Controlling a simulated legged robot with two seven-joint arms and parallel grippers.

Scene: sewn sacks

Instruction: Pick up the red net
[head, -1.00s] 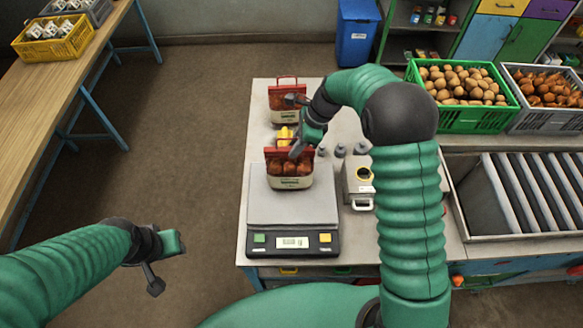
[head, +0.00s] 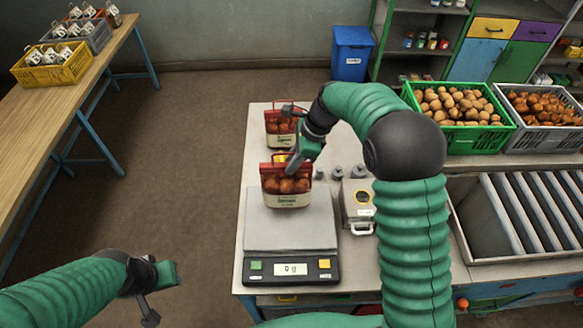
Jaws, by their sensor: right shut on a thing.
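A red net (head: 286,187) full of brown round produce, with a red top and a pale label band, hangs upright over the back of the scale (head: 290,235). My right gripper (head: 294,164) is shut on the net's red top, and its wrist hides part of that top. The scale's display seems to read 0 g. A second, similar red net (head: 281,128) stands farther back on the table. My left gripper (head: 160,293) is open and empty over the floor at the lower left, far from the nets.
A grey box with a yellow ring (head: 358,205) and several small dark weights (head: 337,173) stand right of the scale. A green crate (head: 458,118) and a grey crate (head: 543,118) of produce are at the right back. A slatted grey tray (head: 520,205) lies at the right.

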